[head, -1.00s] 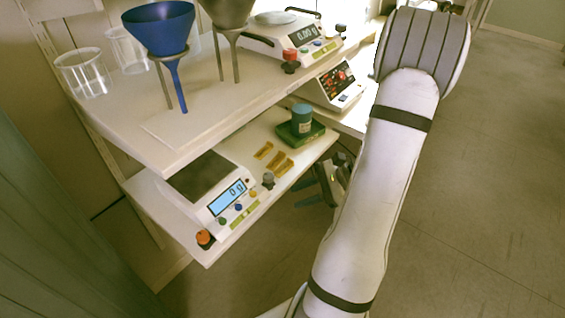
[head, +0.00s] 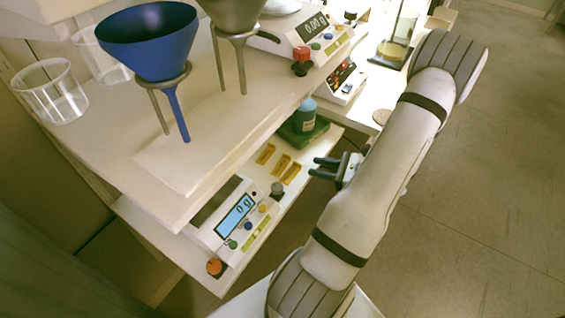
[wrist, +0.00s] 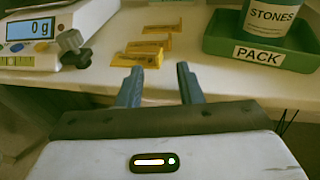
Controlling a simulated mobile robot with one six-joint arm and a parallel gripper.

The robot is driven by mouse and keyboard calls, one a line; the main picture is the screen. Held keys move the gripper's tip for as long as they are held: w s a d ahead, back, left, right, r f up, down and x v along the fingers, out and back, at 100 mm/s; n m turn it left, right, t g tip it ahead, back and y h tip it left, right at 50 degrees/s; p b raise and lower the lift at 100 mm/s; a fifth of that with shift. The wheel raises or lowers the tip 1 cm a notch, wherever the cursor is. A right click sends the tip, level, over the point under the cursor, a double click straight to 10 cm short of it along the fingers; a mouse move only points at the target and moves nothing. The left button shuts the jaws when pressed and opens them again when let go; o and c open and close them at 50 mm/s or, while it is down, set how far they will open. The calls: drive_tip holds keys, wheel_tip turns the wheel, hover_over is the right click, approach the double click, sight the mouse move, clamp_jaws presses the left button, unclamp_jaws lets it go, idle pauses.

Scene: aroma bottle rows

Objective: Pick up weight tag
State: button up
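My gripper (head: 321,168) shows beside the shelf's edge in the head view. In the wrist view my gripper (wrist: 159,72) is open and empty, its two blue fingers apart and not touching a tag.
A scale (head: 230,225) reading 0 g with a grey knob stands left of the tags. A green tray (head: 312,134) marked PACK holds a blue-green STONES container (head: 304,116) on the right. The upper shelf (head: 190,170) overhangs, carrying a blue funnel (head: 150,45) and glass beakers.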

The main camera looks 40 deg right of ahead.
sight(296, 163)
drive_tip(key=x, duration=0.8)
drive_tip(key=shift+a+r, duration=0.1)
drive_tip(key=shift+r, duration=0.15)
drive_tip(key=shift+c, duration=0.2)
drive_tip(key=shift+s, duration=0.1)
clamp_jaws()
